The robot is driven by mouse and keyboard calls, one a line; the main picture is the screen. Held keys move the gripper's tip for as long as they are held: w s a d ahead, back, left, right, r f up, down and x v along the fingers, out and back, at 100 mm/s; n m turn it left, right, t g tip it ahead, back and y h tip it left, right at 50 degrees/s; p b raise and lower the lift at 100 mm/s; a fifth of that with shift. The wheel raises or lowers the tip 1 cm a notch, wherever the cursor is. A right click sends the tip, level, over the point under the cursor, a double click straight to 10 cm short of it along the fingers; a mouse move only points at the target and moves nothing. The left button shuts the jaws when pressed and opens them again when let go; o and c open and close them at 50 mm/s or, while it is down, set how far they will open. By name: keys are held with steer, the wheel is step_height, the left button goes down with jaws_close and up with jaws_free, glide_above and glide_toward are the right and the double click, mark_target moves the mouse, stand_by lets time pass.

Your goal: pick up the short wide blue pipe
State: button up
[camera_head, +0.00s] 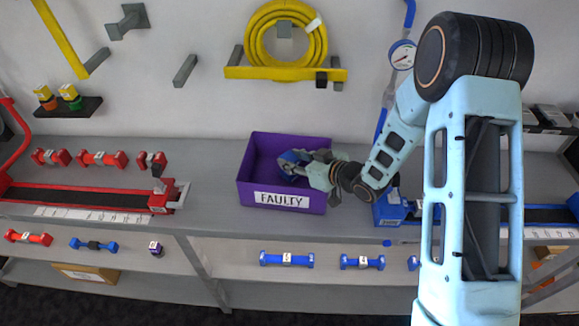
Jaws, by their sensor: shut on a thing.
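My gripper (300,164) is inside the opening of the purple box (258,198) labelled FAULTY, on the upper shelf. It is shut on a short blue pipe (288,160), which shows at the fingertips within the box's outline. My fingers hide part of the pipe. I cannot tell whether the pipe touches the box floor.
Red pipes (100,158) lie on the upper shelf at left, behind a red-framed black rail (85,195). Blue pipes (287,259) lie on the lower shelf. A blue fixture (390,212) stands right of the box. A yellow hose (286,62) hangs on the wall.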

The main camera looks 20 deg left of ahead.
jaws_close()
steer(key=shift+r, duration=0.85)
steer(key=s+d+r+b, duration=0.6)
steer(key=s+d+r, duration=0.1)
steer(key=s+r, duration=0.4)
steer(key=shift+s+d, duration=0.3)
steer(key=shift+s, duration=0.05)
steer(key=shift+r+b, duration=0.15)
steer(key=shift+b, duration=0.15)
